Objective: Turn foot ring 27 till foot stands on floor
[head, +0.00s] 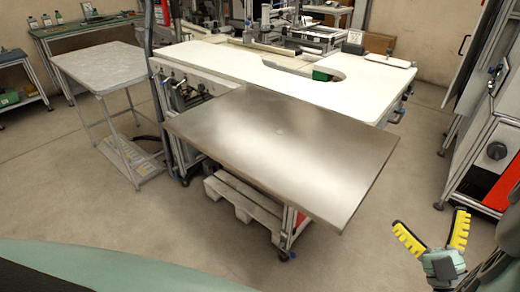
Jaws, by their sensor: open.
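My gripper (430,219) is at the lower right of the head view, its two yellow-padded fingers spread wide with nothing between them. It is held in the air, to the right of the steel-topped table (290,140). A dark caster or foot (287,255) shows at the floor under that table's near right leg. Another dark foot (185,181) shows under its left side. No number 27 can be read, and I cannot tell which foot carries that ring. Whether any foot touches the floor is too small to tell.
A wooden pallet (245,200) lies under the steel top. A white workbench (225,62) stands behind it, a grey side table (100,66) at left. A cabinet with a red panel (499,182) stands at right. Floor (345,255) between the table and my gripper is clear.

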